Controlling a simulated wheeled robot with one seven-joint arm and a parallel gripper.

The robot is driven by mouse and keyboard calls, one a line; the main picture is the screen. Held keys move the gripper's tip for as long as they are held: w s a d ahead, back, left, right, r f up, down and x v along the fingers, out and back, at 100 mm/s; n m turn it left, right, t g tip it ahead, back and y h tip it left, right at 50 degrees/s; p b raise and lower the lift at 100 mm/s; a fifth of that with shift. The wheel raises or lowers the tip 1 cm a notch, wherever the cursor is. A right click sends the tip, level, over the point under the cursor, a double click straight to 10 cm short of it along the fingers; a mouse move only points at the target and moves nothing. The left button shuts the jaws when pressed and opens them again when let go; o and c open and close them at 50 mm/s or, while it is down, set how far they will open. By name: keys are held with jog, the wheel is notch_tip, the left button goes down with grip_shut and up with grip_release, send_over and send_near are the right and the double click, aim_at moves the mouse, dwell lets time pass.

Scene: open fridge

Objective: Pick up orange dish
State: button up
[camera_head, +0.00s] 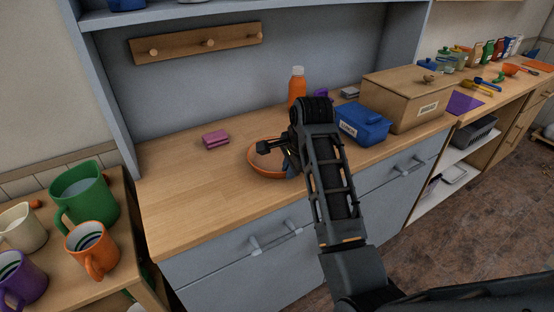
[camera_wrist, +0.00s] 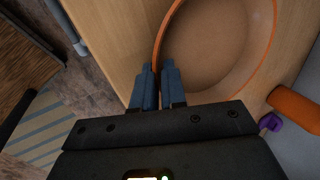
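The orange dish (camera_head: 262,177) is a shallow round bowl with a brownish inside, on the wooden counter in the head view. In the wrist view the dish (camera_wrist: 215,50) fills the top middle, its orange rim curving down to my fingers. My gripper (camera_wrist: 160,78) has its two blue-grey fingers close together, with the near rim between them. It looks shut on that rim. In the head view my gripper (camera_head: 288,160) is at the dish's right side, and my arm hides part of the dish. I cannot tell whether the dish is raised off the counter.
An orange bottle (camera_head: 297,88) stands behind the dish, with a purple item (camera_head: 321,94) beside it. A blue container (camera_head: 362,124) and a wooden box (camera_head: 412,97) are to the right. A pink block (camera_head: 216,139) lies left. Several mugs (camera_head: 85,195) stand on the lower left table. The counter's left front is clear.

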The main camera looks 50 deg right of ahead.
grip_shut()
dwell(0.8)
jog(key=shift+r, duration=0.1)
jog(key=shift+r, duration=0.45)
jog(key=r, duration=0.3)
jog(key=shift+s+d+r, duration=0.1)
jog(key=shift+d+r, duration=0.1)
jog(key=shift+r, duration=0.05)
jog(key=s+d+r+p, duration=0.3)
jog(key=s+d+r, duration=0.3)
jog(key=s+d, duration=0.1)
jog(key=shift+s+d+r, duration=0.3)
jog(key=shift+s+d, duration=0.1)
jog(key=shift+s, duration=0.15)
